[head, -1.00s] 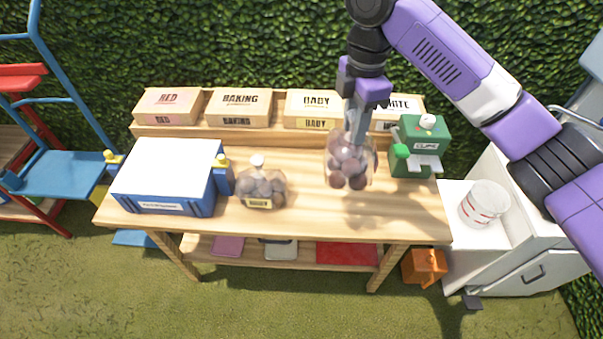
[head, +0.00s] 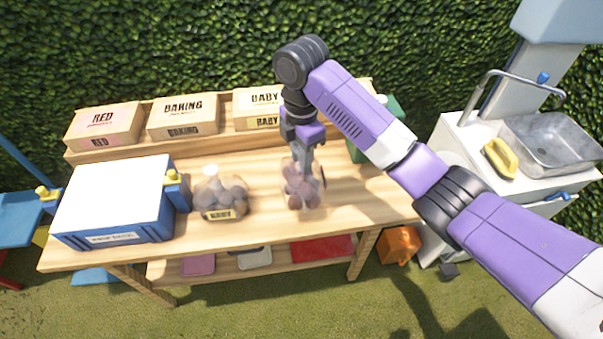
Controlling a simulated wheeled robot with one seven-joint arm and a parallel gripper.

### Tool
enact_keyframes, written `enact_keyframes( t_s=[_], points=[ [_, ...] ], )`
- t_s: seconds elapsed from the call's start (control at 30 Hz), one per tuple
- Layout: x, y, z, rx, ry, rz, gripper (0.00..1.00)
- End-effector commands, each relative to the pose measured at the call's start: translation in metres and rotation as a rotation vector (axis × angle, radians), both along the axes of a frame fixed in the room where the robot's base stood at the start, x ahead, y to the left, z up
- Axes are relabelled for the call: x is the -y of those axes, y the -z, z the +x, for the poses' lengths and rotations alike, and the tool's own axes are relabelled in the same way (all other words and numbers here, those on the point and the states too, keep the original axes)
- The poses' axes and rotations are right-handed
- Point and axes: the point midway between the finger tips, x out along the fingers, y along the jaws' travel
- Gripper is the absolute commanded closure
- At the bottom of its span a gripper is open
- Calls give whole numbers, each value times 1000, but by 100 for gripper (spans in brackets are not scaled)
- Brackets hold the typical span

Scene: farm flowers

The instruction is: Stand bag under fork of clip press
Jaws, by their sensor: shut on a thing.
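My gripper (head: 303,160) is shut on the top of a clear bag (head: 302,187) of dark reddish potatoes. The bag hangs upright under the gripper at the right half of the wooden bench, and I cannot tell whether its bottom touches the top. The green clip press (head: 390,106) stands at the bench's right end, to the right of the bag. My arm covers most of it, so its fork is hidden.
A second filled bag (head: 220,197) with a yellow label stands mid-bench. A blue box with a white top (head: 115,200) is at the left. Labelled crates (head: 183,116) line the back shelf. A sink (head: 548,140) with a yellow-handled item is at the right. Bench between the bags is clear.

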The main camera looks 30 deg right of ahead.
Motion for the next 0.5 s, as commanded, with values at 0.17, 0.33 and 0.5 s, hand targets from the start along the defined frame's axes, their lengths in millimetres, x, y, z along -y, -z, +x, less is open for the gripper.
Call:
enact_keyframes(
  t_s=[0.17,0.33,0.5],
  points=[
    [1,9,0,1,0,0,100],
    [1,31,0,-2,1,-1,100],
    [1,48,0,1,0,-1,100]
  ],
)
